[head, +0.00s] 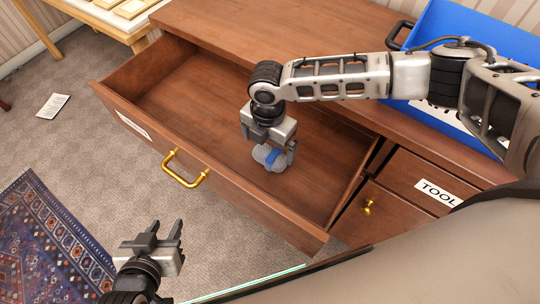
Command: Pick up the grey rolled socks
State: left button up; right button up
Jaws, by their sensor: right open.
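The grey rolled socks (277,164), a small grey bundle with a blue patch, lie on the floor of the open wooden drawer (190,98), towards its right end. My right gripper (269,146) points down from above at the socks, with its jaws open and the socks between or just below the fingers. I cannot tell whether the fingers touch them. The gripper hides part of the top of the socks. My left gripper (165,230) is open and empty, out in front of the drawer over the carpet.
The drawer's front panel with a brass handle (186,170) stands towards me. A smaller drawer labelled TOOL (437,192) is shut at the right. A blue crate (470,22) stands on the dresser top. A patterned rug (45,240) and a paper (52,106) lie on the floor.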

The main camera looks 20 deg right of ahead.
aim_at(270, 153)
jog(key=f, duration=0.5)
jog(key=shift+d+f, duration=0.1)
jog(key=shift+d, duration=0.1)
jog(key=shift+c, duration=0.3)
jog(key=c, duration=0.8)
jog(key=shift+o, duration=0.2)
